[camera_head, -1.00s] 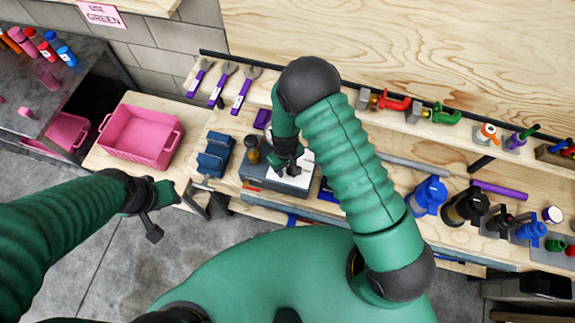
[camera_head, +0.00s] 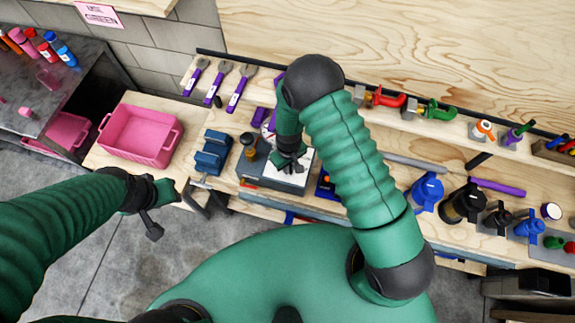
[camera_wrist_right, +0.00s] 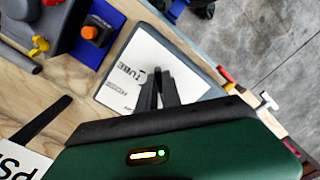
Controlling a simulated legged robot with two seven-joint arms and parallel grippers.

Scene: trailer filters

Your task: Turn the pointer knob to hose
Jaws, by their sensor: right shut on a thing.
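A grey box with a white label face (camera_head: 304,172) stands on the wooden bench, in front of my body. In the right wrist view its white face (camera_wrist_right: 122,62) reads "TUBE", with a second word too small to read. My right gripper (camera_head: 288,164) is down over this face. In the wrist view the right gripper's dark fingers (camera_wrist_right: 160,88) are close together at the middle of the face, shut on the pointer knob, which they hide. Where the knob points cannot be told. My left gripper (camera_head: 152,212) hangs empty over the floor at the left; its jaw state is unclear.
A pink bin (camera_head: 142,135) and a blue block (camera_head: 213,152) stand left of the box. An orange knob on a blue base (camera_wrist_right: 90,32) sits beside it in the wrist view. Blue and black fittings (camera_head: 427,190) crowd the bench at right. Purple-handled tools (camera_head: 237,92) lie behind.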

